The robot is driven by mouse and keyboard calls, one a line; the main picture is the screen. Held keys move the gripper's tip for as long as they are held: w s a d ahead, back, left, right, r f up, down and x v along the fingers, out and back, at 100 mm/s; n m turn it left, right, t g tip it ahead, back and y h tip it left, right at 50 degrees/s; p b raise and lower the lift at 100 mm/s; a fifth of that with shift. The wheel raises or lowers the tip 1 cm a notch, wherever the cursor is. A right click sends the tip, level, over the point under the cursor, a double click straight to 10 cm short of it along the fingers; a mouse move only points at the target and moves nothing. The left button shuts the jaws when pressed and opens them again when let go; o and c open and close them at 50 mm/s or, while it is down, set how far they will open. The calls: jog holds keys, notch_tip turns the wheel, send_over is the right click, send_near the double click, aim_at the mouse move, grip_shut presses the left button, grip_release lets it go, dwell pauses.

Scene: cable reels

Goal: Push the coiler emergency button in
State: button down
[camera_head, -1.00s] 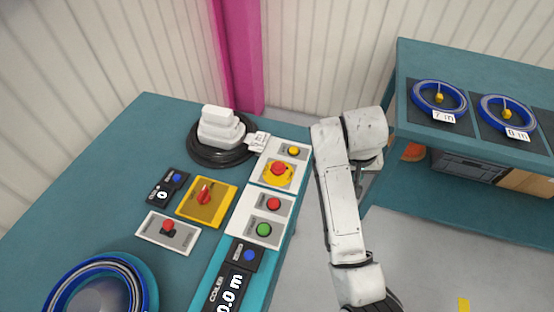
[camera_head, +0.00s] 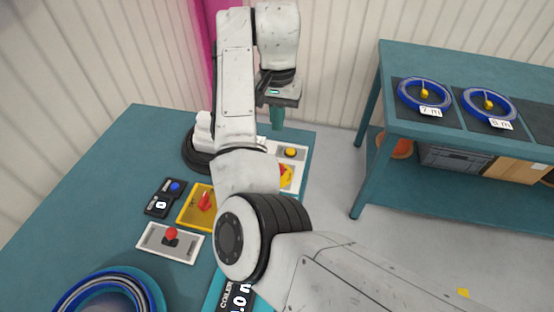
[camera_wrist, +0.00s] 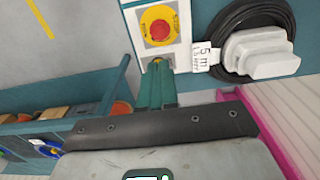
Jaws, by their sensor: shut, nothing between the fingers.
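The emergency button is a red mushroom head (camera_wrist: 160,30) on a yellow plate, on a white panel. In the head view my arm partly hides it, and the yellow plate (camera_head: 288,178) shows beside the arm. My gripper (camera_head: 276,122) is shut and empty, raised above the back end of the panel, with its green fingers pointing down. In the wrist view the fingers (camera_wrist: 157,75) point towards the panel's edge and partly cover a small yellow button on it. The fingertips look apart from the red head.
The yellow button (camera_head: 291,152) sits at the panel's back end. A black cable coil with a white block (camera_wrist: 262,45) lies beside the panel. A yellow box with a red switch (camera_head: 204,202) is left of my arm. A shelf table with blue reels (camera_head: 425,97) stands right.

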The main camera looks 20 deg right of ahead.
aim_at(278, 167)
dwell(0.3)
notch_tip(278, 167, down, 14)
jog(key=shift+f+p, duration=0.1)
jog(key=shift+p, duration=0.55)
jog(key=shift+s+f, duration=0.1)
jog(key=shift+f, duration=0.85)
jog(key=shift+s+f, duration=0.15)
jog(key=shift+f, duration=0.15)
jog(key=shift+r, duration=0.45)
jog(key=r+p, duration=0.4)
jog(key=r, duration=0.1)
jog(key=shift+w+r, duration=0.2)
jog(key=shift+w, duration=0.1)
notch_tip(278, 167, up, 9)
jog(key=b, duration=0.1)
jog(key=shift+r+b, duration=0.2)
jog(key=shift+b, duration=0.1)
